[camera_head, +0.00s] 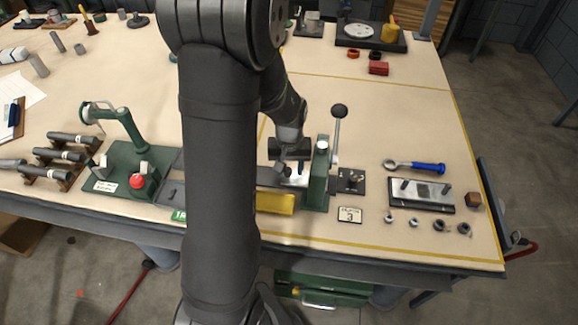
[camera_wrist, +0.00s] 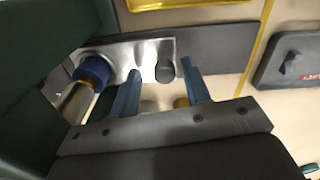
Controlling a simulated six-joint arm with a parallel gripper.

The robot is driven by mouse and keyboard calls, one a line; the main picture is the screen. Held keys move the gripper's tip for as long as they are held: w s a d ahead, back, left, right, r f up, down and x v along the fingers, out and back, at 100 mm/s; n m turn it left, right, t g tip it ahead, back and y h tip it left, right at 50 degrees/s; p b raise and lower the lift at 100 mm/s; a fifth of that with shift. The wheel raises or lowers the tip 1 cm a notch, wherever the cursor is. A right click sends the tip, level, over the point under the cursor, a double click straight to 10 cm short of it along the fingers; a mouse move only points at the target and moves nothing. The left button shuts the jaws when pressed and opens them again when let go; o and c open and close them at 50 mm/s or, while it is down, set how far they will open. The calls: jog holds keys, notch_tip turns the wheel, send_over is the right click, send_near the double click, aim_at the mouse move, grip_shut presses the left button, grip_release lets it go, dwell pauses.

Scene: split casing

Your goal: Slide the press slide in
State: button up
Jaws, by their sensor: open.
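The press slide is a bright metal plate with a dark upright knob; in the wrist view the plate (camera_wrist: 148,52) lies on a dark rail beside the press, with its knob (camera_wrist: 165,72). My gripper (camera_wrist: 160,68) is open, and the knob appears between its two blue fingertips; I cannot tell whether they touch it. The green press (camera_head: 320,175) stands upright with a black-knobbed lever in the head view. Its ram, with a blue collar (camera_wrist: 95,70), shows at the left of the wrist view. In the head view my gripper (camera_head: 285,168) is just left of the press, partly hidden.
A yellow block (camera_head: 275,202) lies in front of the rail. A green fixture (camera_head: 125,165) with a red knob stands left, beside dark cylinders on racks. A blue-handled wrench (camera_head: 415,167), a plate with pins (camera_head: 420,195) and several small rings lie right.

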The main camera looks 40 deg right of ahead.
notch_tip(320, 180, up, 18)
jog(key=shift+f, duration=0.25)
dwell(0.3)
jog(key=shift+f, duration=0.1)
dwell(0.3)
notch_tip(320, 180, down, 17)
jog(key=shift+f, duration=0.2)
dwell(0.4)
